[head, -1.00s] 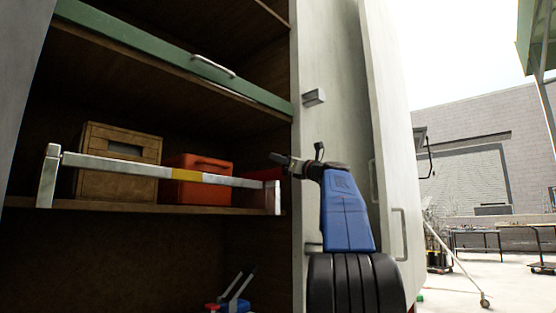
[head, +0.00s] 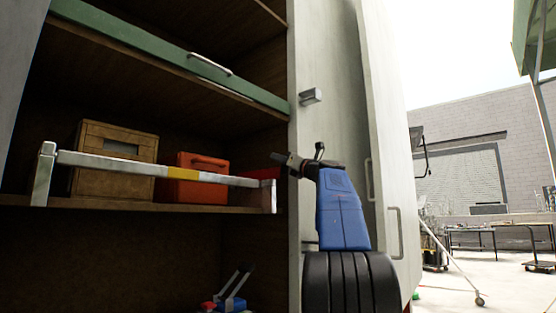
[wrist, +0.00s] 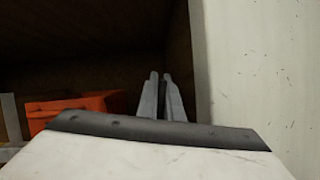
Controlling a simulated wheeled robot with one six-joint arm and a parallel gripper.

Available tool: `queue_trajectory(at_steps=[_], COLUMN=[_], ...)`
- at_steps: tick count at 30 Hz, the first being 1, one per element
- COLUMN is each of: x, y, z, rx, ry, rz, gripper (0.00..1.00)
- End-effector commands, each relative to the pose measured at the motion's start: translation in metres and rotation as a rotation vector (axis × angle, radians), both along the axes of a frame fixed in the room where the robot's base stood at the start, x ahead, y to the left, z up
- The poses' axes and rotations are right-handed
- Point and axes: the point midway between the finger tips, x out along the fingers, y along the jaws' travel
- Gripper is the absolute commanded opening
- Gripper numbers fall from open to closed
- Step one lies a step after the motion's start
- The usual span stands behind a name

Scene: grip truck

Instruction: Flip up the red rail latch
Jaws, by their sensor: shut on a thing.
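The white rail (head: 110,163) with a yellow band runs across the front of the middle shelf. The red rail latch (head: 264,173) shows as a dark red piece at the rail's right end, just above its right post. My gripper (head: 275,157) reaches in from the right at this end, its fingertips at the latch's upper edge. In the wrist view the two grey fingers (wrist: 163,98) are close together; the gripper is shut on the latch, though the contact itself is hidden.
A wooden box (head: 125,184) and an orange case (head: 190,190) stand on the shelf behind the rail. The cabinet's pale side wall (head: 345,90) is close to my arm. A green bar (head: 150,57) spans the shelf above.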

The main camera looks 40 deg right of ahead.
Motion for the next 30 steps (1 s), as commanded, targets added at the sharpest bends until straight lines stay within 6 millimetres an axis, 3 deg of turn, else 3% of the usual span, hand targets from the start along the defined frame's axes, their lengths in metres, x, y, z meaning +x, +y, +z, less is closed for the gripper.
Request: queue_trajectory(at_steps=[1,4,17,30], x=[0.000,0.000,-0.008,-0.082], y=[-0.001,-0.001,-0.001,0.000], z=[-0.001,-0.001,-0.003,-0.033], rx=[0.002,0.001,0.000,0.001], ry=[0.001,0.001,0.001,0.001], rz=[0.000,0.000,-0.002,-0.004], gripper=[0.00,0.25,0.25,0.25])
